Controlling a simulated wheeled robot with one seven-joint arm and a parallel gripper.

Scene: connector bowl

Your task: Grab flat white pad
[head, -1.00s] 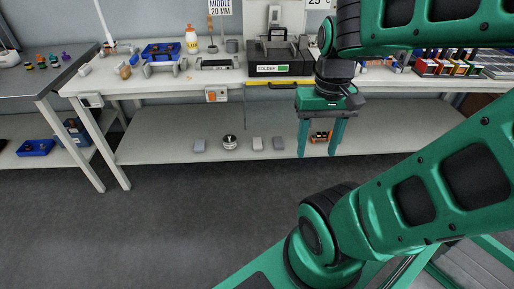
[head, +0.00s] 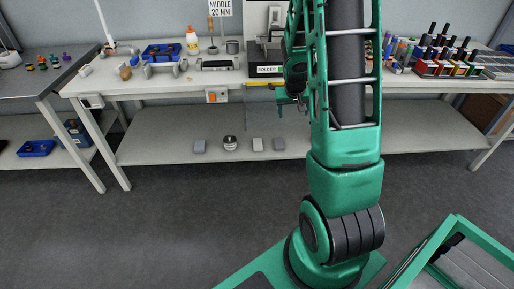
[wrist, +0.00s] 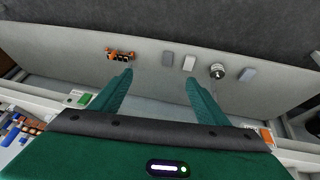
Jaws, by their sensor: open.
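The flat white pad (head: 257,144) lies on the lower shelf of the bench, between a round tin (head: 230,142) and a grey pad (head: 279,144). In the wrist view the white pad (wrist: 189,62) appears just beyond the tip of the right finger, and the grey pad (wrist: 167,59) appears between the two fingers. My gripper (wrist: 158,77) is open and empty, apart from the pads.
Another grey pad (head: 199,146) lies left of the tin. An orange and black item (wrist: 120,55) lies on the lower shelf; my arm hides it in the head view. The bench top (head: 140,86) above the shelf holds tools and a black box. Open floor lies in front.

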